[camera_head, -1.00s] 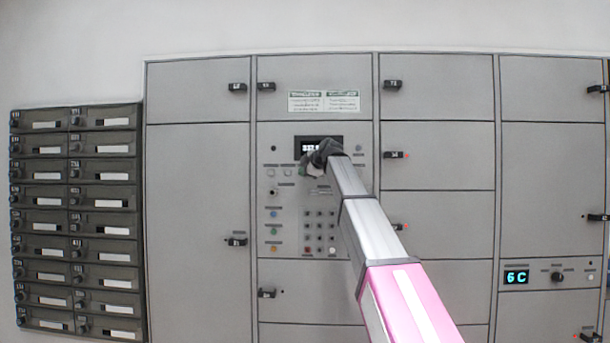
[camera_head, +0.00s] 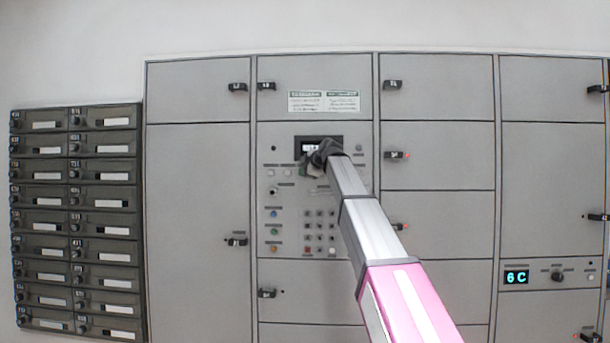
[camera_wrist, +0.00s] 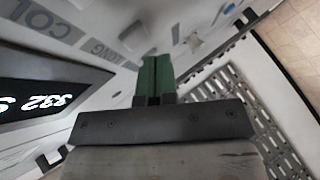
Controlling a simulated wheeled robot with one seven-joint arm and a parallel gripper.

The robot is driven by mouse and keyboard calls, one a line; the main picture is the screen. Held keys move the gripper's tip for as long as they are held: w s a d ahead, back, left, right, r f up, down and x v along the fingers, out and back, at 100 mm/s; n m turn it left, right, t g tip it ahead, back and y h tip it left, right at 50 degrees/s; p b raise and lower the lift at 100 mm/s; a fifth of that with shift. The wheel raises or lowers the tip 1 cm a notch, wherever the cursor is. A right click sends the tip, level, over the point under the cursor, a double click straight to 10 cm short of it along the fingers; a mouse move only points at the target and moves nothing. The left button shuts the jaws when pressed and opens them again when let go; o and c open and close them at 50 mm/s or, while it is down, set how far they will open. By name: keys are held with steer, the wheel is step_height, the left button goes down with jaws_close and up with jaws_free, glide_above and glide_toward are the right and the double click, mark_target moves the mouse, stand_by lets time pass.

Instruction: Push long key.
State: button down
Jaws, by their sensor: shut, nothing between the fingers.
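The control panel (camera_head: 290,215) is set in the grey locker wall, with a dark display (camera_head: 300,142) near its top. My gripper (camera_head: 309,170) is in front of the panel just below the display and hides part of it. In the wrist view, my gripper's green fingertips (camera_wrist: 155,64) are together with nothing between them, close to the panel. A printed label reading "LONG" (camera_wrist: 103,49) is to the left of the fingertips. A pale raised piece (camera_wrist: 194,42) is to their right. I cannot tell which key is the long key, or whether the fingertips touch one.
Small pale keys (camera_head: 287,172) show left of my gripper. A keypad (camera_head: 320,230) and coloured buttons (camera_head: 274,230) are below. Dark mailboxes (camera_head: 75,220) stand at left. A slotted grille (camera_wrist: 262,105) shows at right in the wrist view.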

steer(key=shift+w, duration=0.15)
steer(key=shift+w, duration=0.3)
steer(key=shift+w, duration=0.35)
stand_by(0.7)
steer(key=shift+s, duration=0.8)
steer(key=s, duration=0.5)
steer(key=shift+a, duration=0.1)
stand_by(0.4)
stand_by(0.5)
